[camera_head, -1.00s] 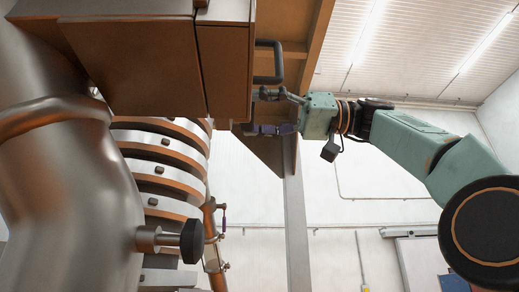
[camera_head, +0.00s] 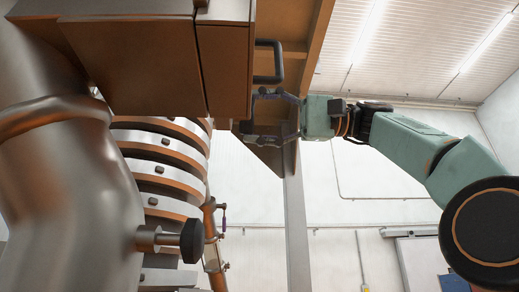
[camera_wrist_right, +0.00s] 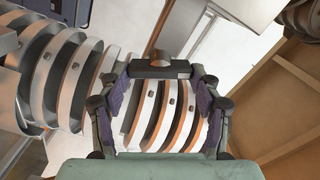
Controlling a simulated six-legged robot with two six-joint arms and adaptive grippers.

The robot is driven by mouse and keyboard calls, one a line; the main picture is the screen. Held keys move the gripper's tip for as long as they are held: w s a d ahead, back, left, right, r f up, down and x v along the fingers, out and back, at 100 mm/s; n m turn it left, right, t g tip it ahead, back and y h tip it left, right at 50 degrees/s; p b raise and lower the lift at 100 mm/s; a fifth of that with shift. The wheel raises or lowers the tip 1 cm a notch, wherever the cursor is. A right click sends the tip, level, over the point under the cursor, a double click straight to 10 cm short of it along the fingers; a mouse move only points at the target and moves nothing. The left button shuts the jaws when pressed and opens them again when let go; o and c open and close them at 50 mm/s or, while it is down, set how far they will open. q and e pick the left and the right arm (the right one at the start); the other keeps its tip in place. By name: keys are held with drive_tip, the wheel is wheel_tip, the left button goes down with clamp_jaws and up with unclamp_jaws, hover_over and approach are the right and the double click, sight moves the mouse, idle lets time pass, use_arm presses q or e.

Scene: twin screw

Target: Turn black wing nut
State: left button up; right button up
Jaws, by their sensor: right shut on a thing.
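The black wing nut (camera_wrist_right: 160,69) is a dark bar with a brown stud end at its middle, seen in the right wrist view. It lies across the space between the fingertips of my right gripper (camera_wrist_right: 160,75), with a fingertip at each end of the bar. In the head view my right gripper (camera_head: 258,115) reaches in from the right, beside the lower right edge of the brown box housing; the wing nut cannot be made out clearly there. My right gripper is shut on the wing nut. My left gripper is not in view.
A large metal pipe (camera_head: 60,200) fills the left. A black knob (camera_head: 192,241) sticks out lower down. Open room lies right.

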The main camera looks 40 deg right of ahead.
drive_tip(key=shift+a+f+m+b, duration=0.1)
drive_tip(key=shift+f+m+b, duration=0.1)
drive_tip(key=shift+m, duration=3.45)
drive_tip(key=shift+f+m+b, duration=0.15)
drive_tip(key=shift+m, duration=3.5)
drive_tip(key=o, duration=1.2)
drive_tip(key=shift+a, duration=0.2)
drive_tip(key=shift+c, duration=0.2)
drive_tip(key=shift+d, duration=0.25)
